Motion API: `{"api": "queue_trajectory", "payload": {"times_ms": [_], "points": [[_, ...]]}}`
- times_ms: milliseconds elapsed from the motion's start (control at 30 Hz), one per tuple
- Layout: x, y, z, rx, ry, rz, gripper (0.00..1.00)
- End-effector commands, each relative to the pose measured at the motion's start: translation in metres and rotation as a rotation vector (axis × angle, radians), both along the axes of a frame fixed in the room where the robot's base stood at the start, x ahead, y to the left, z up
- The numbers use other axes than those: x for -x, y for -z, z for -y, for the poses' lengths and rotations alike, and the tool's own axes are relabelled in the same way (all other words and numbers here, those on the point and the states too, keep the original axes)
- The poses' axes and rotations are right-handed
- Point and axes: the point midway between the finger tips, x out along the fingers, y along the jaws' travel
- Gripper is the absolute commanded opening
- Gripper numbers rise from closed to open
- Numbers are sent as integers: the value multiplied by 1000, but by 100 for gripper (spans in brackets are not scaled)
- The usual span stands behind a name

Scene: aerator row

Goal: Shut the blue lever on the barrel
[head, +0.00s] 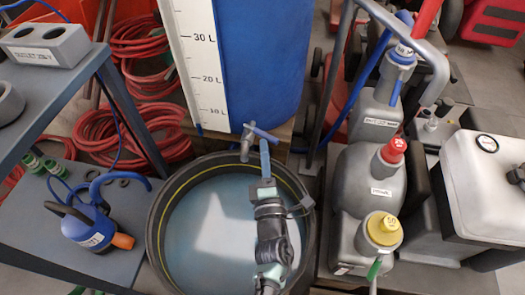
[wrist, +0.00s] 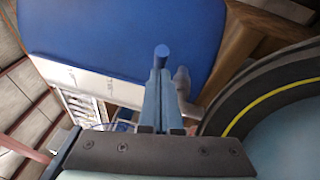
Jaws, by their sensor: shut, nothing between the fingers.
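The blue barrel (head: 255,60) stands upright at the top middle of the head view and fills the upper part of the wrist view (wrist: 120,35). A grey tap (head: 246,146) sticks out low on its front. The tap's blue lever (head: 265,134) points sideways to the right. In the wrist view the lever's round end (wrist: 162,50) shows just beyond my fingertips, with the grey tap (wrist: 182,82) to its right. My gripper (head: 264,145) is shut and empty, its fingertips close by the lever. Whether they touch it, I cannot tell.
A round black tub (head: 157,225) with a yellow line sits below the tap, under my arm. Grey canisters (head: 370,185) with coloured caps stand at right. A grey shelf (head: 40,100) with a blue pump (head: 88,228) stands at left. Red hoses (head: 140,130) lie behind.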

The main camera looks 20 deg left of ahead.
Motion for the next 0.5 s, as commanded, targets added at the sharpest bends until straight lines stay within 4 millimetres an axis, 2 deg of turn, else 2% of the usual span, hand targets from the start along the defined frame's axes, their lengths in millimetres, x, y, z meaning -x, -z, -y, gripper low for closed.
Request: {"api": "queue_trajectory", "payload": {"times_ms": [500], "points": [[-24, 0, 13, -1, 0, 2, 0]]}}
